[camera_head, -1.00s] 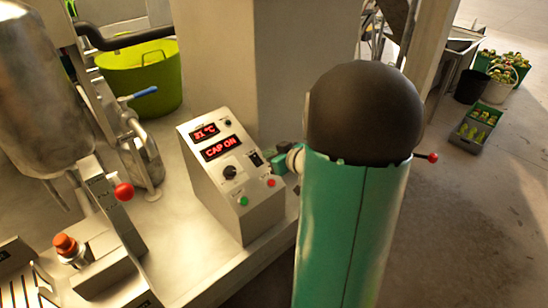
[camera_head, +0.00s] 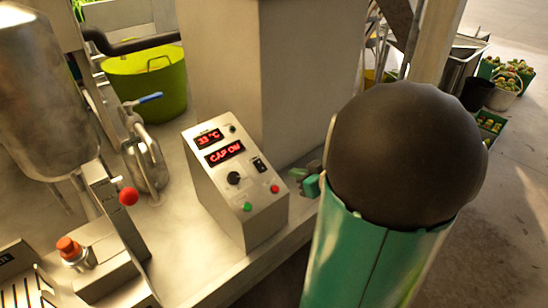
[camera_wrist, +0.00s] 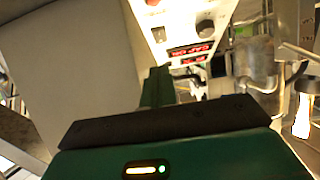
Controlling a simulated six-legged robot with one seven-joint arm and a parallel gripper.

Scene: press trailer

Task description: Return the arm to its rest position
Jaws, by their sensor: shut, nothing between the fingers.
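My arm, green with a large black joint cover, fills the right of the head view. The tip of my gripper (camera_head: 306,181) shows just left of the arm, beside the control box (camera_head: 238,190), with no object in it. In the wrist view my gripper (camera_wrist: 157,86) is shut and empty, its green fingers together in front of the dark wrist edge. The control box (camera_wrist: 185,25) lies beyond the fingers, upside down in that view. Its display reads 33 °C and CAP ON in the head view. Most of the gripper is hidden by the arm in the head view.
A steel tank (camera_head: 45,95), a red-knobbed lever (camera_head: 128,196) and a blue-handled valve (camera_head: 148,98) stand at left. A lime-green tub (camera_head: 147,85) is behind. A pale pillar (camera_head: 270,70) rises behind the box.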

